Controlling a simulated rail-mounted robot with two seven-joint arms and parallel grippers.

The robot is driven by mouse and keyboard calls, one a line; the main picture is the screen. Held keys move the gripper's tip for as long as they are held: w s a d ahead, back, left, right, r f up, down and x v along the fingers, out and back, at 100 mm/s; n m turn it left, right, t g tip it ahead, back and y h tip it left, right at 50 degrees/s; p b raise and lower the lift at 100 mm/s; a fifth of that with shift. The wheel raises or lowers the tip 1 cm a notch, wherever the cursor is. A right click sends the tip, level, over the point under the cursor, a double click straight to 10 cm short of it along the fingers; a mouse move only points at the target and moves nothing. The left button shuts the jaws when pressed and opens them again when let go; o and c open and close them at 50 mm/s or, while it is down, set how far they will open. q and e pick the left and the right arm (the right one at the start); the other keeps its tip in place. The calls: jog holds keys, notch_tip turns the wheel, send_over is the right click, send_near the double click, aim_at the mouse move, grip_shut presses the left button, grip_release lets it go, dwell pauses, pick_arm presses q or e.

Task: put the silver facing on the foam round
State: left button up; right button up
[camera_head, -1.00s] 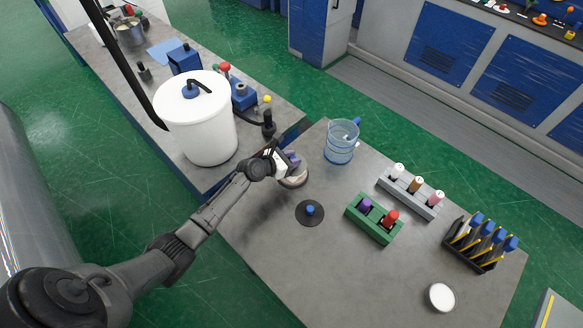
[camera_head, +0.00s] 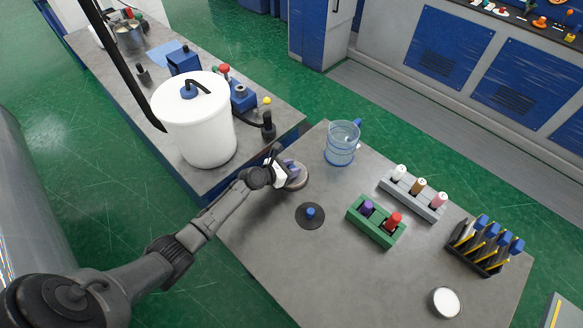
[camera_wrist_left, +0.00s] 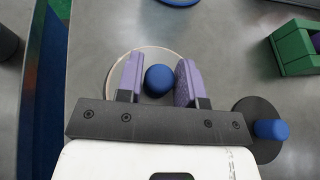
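A grey disc with a tan rim (camera_head: 299,183) and a blue knob (camera_wrist_left: 159,80) lies under my left gripper; it looks like the silver facing. My left gripper (camera_head: 291,169) is over it, its two purple fingers (camera_wrist_left: 160,82) open on either side of the knob. I cannot tell whether they touch it. A dark disc with its own blue knob (camera_head: 310,214) lies on the table just to the right and nearer. A white round piece (camera_head: 445,302), possibly the foam round, stands at the near right of the table. My right gripper is not in view.
A blue-tinted clear jug (camera_head: 341,146) stands behind the gripper. A green block (camera_head: 364,226) and a grey block (camera_head: 425,208) hold small bottles. A black rack (camera_head: 484,262) with blue-handled tools is at the right. The table's near middle is clear.

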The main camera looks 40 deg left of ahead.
pick_arm(q)
jog(key=o, duration=0.3)
jog(key=shift+o, duration=0.2)
